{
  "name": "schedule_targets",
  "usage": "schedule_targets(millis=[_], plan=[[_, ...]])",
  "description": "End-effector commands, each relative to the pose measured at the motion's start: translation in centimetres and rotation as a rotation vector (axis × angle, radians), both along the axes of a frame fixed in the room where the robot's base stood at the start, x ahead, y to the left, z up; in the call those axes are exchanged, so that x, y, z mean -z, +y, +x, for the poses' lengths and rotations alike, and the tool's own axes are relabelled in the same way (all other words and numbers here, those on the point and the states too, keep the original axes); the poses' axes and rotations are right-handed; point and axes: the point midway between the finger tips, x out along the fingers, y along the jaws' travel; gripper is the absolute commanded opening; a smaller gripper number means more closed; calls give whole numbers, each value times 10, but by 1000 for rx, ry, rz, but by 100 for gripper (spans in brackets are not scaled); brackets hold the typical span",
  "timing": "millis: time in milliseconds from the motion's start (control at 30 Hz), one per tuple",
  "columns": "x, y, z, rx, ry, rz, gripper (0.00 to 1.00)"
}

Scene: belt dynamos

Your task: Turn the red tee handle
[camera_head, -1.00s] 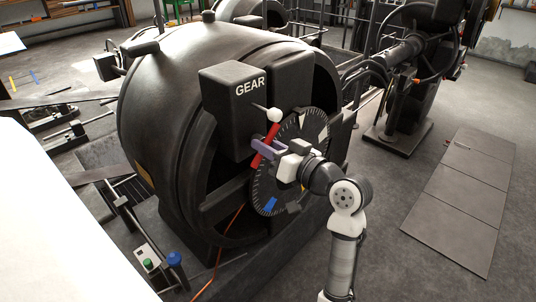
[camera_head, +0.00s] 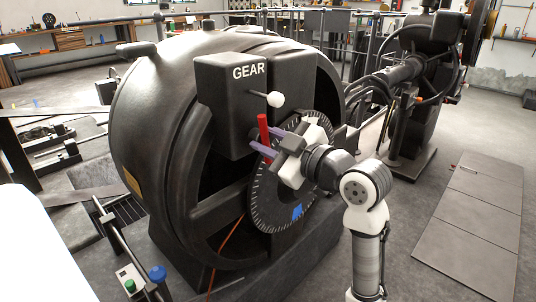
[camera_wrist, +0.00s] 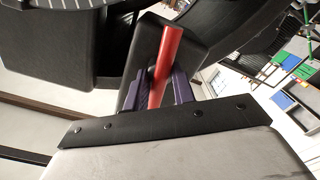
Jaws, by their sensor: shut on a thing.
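The red tee handle (camera_head: 263,130) is a red bar in front of the black box marked GEAR (camera_head: 231,92), beside the dark graduated dial (camera_head: 262,202). In the head view it stands nearly upright. My gripper (camera_head: 267,142) reaches it from the right, its purple fingers shut on the bar. In the wrist view the red bar (camera_wrist: 168,52) passes between the two purple fingers (camera_wrist: 161,90), leaning slightly to the right. The handle's hub and shaft are hidden.
A lever with a white ball knob (camera_head: 275,99) sticks out just above the handle. The large black dynamo housing (camera_head: 160,130) fills the left and middle. Floor plates (camera_head: 470,215) lie on open floor at right.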

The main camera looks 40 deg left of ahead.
Motion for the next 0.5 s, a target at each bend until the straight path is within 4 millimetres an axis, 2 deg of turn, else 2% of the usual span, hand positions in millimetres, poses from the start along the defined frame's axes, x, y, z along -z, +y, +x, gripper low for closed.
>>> schedule_targets(millis=[500], plan=[[0, -2, 3, 12, -483, -31, 3]])
